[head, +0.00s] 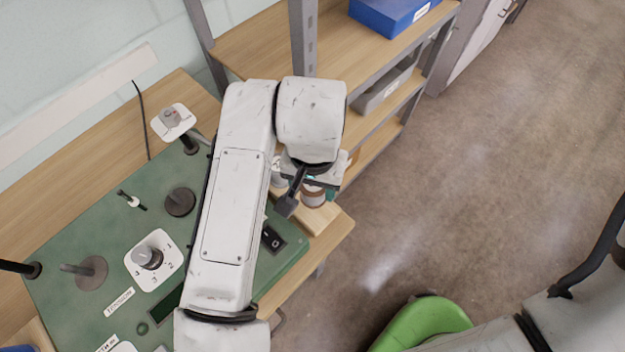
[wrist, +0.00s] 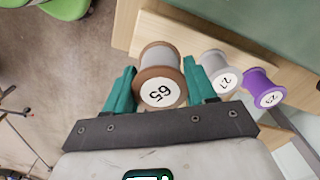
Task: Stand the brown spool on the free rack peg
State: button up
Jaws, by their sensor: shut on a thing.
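The brown spool (wrist: 161,88) has brown flanges, pale grey thread and a white number label on its end. In the wrist view it sits between the two teal fingers of my gripper (wrist: 160,72), which is shut on it. In the head view the spool (head: 313,196) shows partly below my gripper (head: 319,183), over or at the light wooden rack (head: 318,218). The rack also shows behind the spool in the wrist view (wrist: 140,36). A white spool (wrist: 219,76) and a purple spool (wrist: 263,88) stand beside it. I cannot see the free peg, nor whether the brown spool touches the rack.
A green machine panel (head: 215,262) with knobs, posts and a switch (head: 272,238) lies left of the rack on the wooden bench. A shelf unit (head: 345,60) with a blue box (head: 392,12) stands behind. A green chair (head: 425,325) is at the front; open floor lies right.

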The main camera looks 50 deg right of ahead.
jog(key=shift+f+b, duration=1.55)
jog(key=shift+f, duration=0.7)
jog(key=shift+f+b, duration=0.6)
jog(key=shift+f, duration=0.1)
jog(key=o, duration=1)
jog(key=shift+c, duration=0.2)
jog(key=shift+r, duration=0.1)
notch_tip(320, 180, up, 11)
jog(key=shift+f, duration=0.15)
